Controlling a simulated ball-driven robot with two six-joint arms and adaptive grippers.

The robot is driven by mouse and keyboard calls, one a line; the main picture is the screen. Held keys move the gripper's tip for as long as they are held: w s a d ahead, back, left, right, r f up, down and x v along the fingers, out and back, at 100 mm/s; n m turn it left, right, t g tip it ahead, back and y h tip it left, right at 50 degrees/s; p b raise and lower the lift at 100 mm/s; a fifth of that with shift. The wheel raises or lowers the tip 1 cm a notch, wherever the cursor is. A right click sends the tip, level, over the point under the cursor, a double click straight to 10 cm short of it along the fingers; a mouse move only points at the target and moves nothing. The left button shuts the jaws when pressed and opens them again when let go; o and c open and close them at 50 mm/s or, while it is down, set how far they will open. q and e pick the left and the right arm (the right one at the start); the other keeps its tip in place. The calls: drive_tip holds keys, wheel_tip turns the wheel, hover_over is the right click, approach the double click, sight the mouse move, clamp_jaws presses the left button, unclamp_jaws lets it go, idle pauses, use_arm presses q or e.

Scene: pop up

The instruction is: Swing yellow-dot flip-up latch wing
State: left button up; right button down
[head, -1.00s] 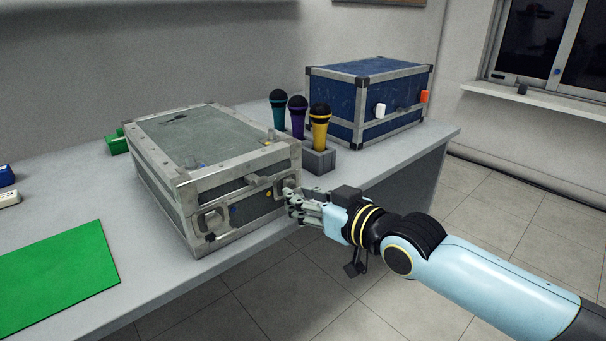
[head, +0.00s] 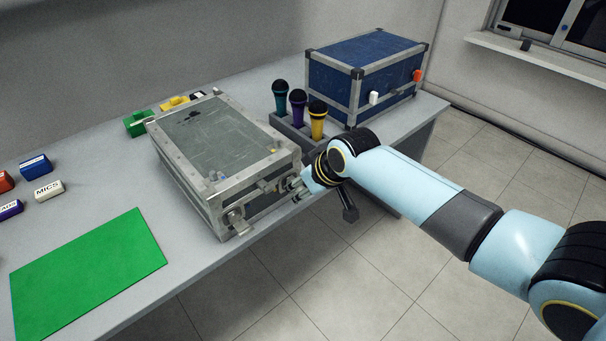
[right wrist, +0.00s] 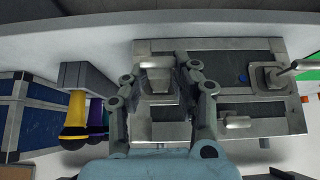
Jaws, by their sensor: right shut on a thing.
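The grey case (head: 215,140) with metal edging stands on the table, with latches on its front face. My right gripper (head: 298,188) is at the right end of that face. In the right wrist view, its two fingers (right wrist: 165,88) are closed around a metal latch wing (right wrist: 157,76); the fingers hide part of it. I cannot clearly make out a yellow dot beside the held wing. My left gripper is not in view.
A microphone holder (head: 291,128) with three microphones stands right of the case, before a blue case (head: 365,75). A green mat (head: 88,268) and several small labelled blocks lie on the left. The table's front edge passes under my right arm.

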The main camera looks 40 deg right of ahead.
drive_tip(key=shift+g+p, duration=0.3)
drive_tip(key=shift+p, duration=0.05)
idle(0.3)
drive_tip(key=c, duration=1)
unclamp_jaws()
drive_tip(key=shift+r, duration=0.15)
drive_tip(key=v, duration=1.1)
drive_tip(key=shift+s+r, duration=0.2)
drive_tip(key=shift+r, duration=0.15)
drive_tip(key=shift+f, duration=0.1)
